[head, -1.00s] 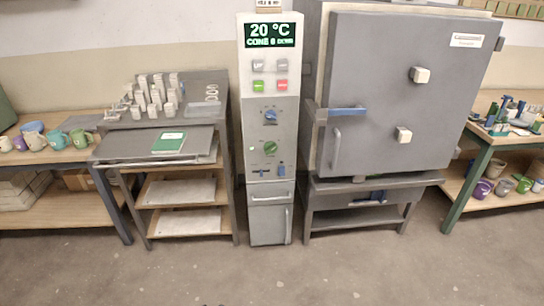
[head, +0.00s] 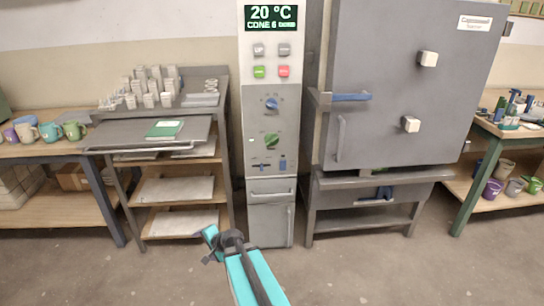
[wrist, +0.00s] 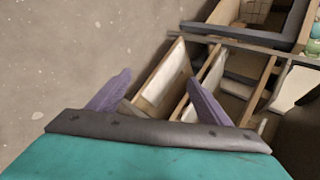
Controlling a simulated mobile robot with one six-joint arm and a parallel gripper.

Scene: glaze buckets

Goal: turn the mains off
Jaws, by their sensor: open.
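The tall grey control column (head: 268,215) stands in the middle of the head view, its display reading 20 °C. It carries push buttons, a blue knob (head: 271,104), a green knob (head: 271,141) and, lower down, small blue-handled controls (head: 282,163). I cannot read which one is the mains. My gripper (head: 208,243) is low in front of the column's left side, well below the controls and apart from them. In the wrist view my gripper (wrist: 159,78) shows two purple fingers spread apart with nothing between them.
The kiln (head: 400,90) with its blue-handled latch stands right of the column, door shut. A shelf rack (head: 180,190) with a green book (head: 164,129) stands left. Tables with mugs (head: 50,132) and pots (head: 493,188) flank them. The floor in front is clear.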

